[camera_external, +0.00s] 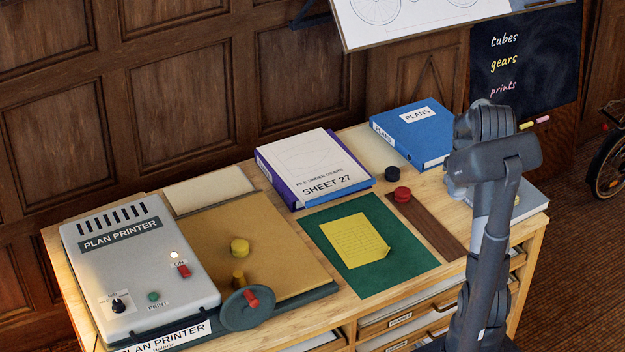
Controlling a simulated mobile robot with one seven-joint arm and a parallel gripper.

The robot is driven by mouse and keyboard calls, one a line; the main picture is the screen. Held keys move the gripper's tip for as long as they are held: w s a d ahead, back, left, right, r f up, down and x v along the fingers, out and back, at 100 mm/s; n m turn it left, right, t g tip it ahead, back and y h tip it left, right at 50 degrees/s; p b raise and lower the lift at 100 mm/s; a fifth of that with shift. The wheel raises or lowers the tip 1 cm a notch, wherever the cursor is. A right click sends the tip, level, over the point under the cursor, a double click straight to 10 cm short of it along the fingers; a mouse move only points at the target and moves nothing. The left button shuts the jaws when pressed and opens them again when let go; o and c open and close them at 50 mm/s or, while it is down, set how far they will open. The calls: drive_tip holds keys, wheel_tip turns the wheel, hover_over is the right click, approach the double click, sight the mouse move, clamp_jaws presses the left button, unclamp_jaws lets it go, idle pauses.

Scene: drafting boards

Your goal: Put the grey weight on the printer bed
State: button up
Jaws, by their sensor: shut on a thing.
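The plan printer (140,262) stands at the left end of the table, a light grey machine with a red switch and a green button. My arm rises at the right, in front of the table's right end. My gripper is hidden behind the arm's own links, so its fingers do not show.
A green mat (385,273) holds a yellow sheet (354,240). A purple-edged binder (312,168) and a blue binder (412,134) lie behind. A hand wheel (240,312) juts out front left.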

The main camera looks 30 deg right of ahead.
drive_tip(key=w+a+r+n, duration=0.1)
drive_tip(key=w+a+n, duration=0.3)
drive_tip(key=a, duration=1)
drive_tip(key=w+a+r+n, duration=0.2)
drive_tip(key=w+a+n, duration=0.15)
drive_tip(key=a, duration=1.05)
drive_tip(key=s+a+r+n, duration=0.1)
drive_tip(key=s+a+n, duration=0.15)
drive_tip(key=a, duration=0.75)
drive_tip(key=s+a+n, duration=0.2)
drive_tip(key=a+n, duration=0.1)
drive_tip(key=a, duration=0.6)
drive_tip(key=shift+n, duration=0.3)
drive_tip(key=a+f, duration=0.2)
drive_tip(key=a, duration=0.1)
drive_tip(key=a+f, duration=0.2)
drive_tip(key=a, duration=0.2)
drive_tip(key=w+a+f, duration=0.1)
drive_tip(key=a+f, duration=0.1)
drive_tip(key=a, duration=0.1)
drive_tip(key=shift+w+a, duration=0.1)
drive_tip(key=shift+a, duration=0.3)
drive_tip(key=shift+a+f, duration=0.35)
drive_tip(key=shift+a, duration=0.05)
drive_tip(key=shift+f, duration=1.9)
drive_tip(key=shift+f, duration=0.15)
drive_tip(key=o, duration=1.3)
drive_tip(key=shift+o, duration=0.2)
